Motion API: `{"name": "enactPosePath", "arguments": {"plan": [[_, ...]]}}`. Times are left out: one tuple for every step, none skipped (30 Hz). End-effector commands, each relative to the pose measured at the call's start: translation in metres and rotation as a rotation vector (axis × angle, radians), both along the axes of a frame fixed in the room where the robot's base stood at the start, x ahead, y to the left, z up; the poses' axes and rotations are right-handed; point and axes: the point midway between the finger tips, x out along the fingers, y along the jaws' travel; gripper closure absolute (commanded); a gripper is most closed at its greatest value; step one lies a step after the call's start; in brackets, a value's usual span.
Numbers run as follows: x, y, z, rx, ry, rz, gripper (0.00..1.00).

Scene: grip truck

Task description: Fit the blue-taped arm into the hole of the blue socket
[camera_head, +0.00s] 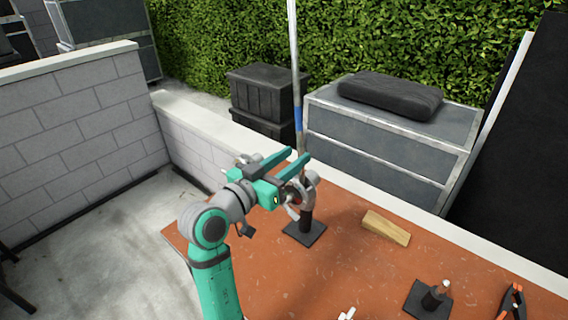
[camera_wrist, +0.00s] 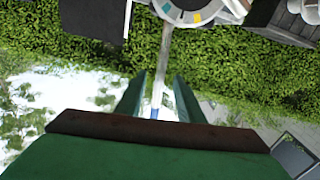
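The arm (camera_head: 293,50) is a long, thin pale rod with a blue-taped band. It stands nearly upright in the head view, its lower end among the grip head and my fingers. The grip head (camera_head: 306,184) is a grey disc on a dark post. The wrist view shows a disc with blue and yellow patches (camera_wrist: 196,17); which patch is the blue socket is unclear. My gripper (camera_head: 298,160) is open beside the rod's lower part. In the wrist view the rod (camera_wrist: 165,60) runs between the spread fingers, with gaps on both sides. Whether its end sits in a hole is hidden.
The post's black base (camera_head: 304,232) stands on the orange-brown table (camera_head: 330,275). A wooden wedge (camera_head: 386,229), a second short stand (camera_head: 430,299) and orange-handled pliers (camera_head: 513,302) lie to the right. Dark cases (camera_head: 267,95) and a grey box (camera_head: 390,140) stand behind a low wall.

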Motion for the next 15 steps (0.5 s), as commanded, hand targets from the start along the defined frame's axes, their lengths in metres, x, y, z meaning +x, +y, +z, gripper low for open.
{"name": "enactPosePath", "arguments": {"plan": [[0.004,-0.004,0.000,0.000,0.001,-0.002,0.66],[0.006,-0.005,0.000,0.000,0.001,-0.002,0.66],[0.009,-0.007,0.000,0.001,0.002,-0.001,0.66],[0.011,-0.008,0.000,0.001,0.001,-0.001,0.66],[0.013,-0.010,0.000,0.001,0.001,-0.001,0.66],[0.015,-0.012,0.000,0.001,0.001,-0.001,0.66],[0.017,-0.013,0.000,0.001,0.001,-0.001,0.66],[0.019,-0.014,0.000,0.000,0.001,-0.002,0.66],[0.021,-0.016,0.000,0.000,0.001,-0.002,0.66],[0.022,-0.017,-0.001,0.000,0.002,-0.001,0.66],[0.024,-0.017,-0.001,0.001,0.002,-0.001,0.66],[0.025,-0.019,-0.001,0.001,0.002,-0.001,0.66],[0.026,-0.019,-0.001,0.001,0.002,0.000,0.66],[0.027,-0.020,0.000,0.001,0.002,0.000,0.66],[0.028,-0.020,0.000,0.001,0.001,0.000,0.66]]}}
